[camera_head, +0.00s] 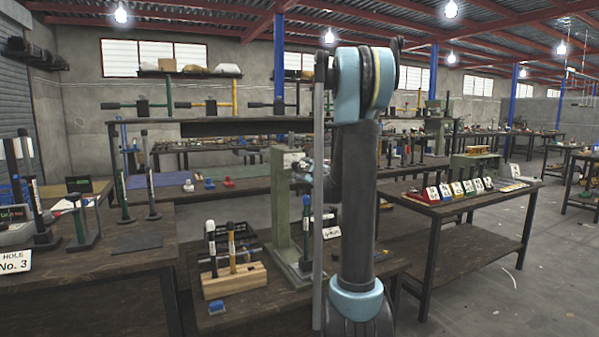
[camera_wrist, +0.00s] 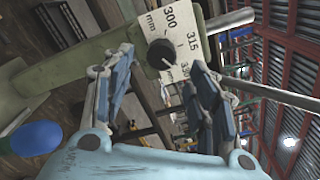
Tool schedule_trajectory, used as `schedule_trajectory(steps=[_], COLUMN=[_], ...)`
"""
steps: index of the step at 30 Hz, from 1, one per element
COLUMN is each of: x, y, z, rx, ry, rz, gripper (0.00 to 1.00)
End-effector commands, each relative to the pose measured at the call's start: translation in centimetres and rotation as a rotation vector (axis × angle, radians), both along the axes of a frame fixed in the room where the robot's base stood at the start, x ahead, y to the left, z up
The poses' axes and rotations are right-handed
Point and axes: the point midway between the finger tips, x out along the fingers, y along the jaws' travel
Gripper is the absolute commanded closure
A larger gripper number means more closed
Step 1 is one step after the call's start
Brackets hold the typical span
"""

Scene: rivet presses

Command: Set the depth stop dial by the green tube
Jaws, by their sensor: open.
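The depth stop dial (camera_wrist: 162,53) is a round black knob with a pale pointer line. It sits before a white scale plate (camera_wrist: 181,24) marked mm, with 300 and 315 readable and a third number partly hidden. My gripper (camera_wrist: 163,66) is open, with one blue-grey finger on each side of the knob; I cannot tell whether they touch it. In the head view my gripper (camera_head: 306,171) is beside the upper part of the green press (camera_head: 281,205), mostly hidden by my arm. A dark green tube (camera_head: 306,228) with a white label stands upright beside the press.
More labelled tubes stand on the left bench (camera_head: 130,245). A right table (camera_head: 470,204) carries a row of numbered blocks.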

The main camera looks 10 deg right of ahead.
Motion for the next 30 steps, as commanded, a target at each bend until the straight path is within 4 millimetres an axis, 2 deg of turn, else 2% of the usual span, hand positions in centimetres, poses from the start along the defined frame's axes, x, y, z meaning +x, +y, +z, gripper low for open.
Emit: schedule_trajectory(steps=[1, 6, 12, 26, 30], x=[-1.0, -3.6, -5.6, -6.2, -7.2], y=[-0.4, -1.3, -2.0, -2.1, -1.1], z=[0.0, 0.0, -0.1, -0.1, -0.2], rx=[0.0, 0.0, 0.0, -0.001, -0.049], ry=[0.0, 0.0, 0.001, 0.0, 0.005], rz=[-0.002, -0.002, -0.001, 0.001, 0.026], gripper=[0.47, 0.47, 0.47, 0.47, 0.47])
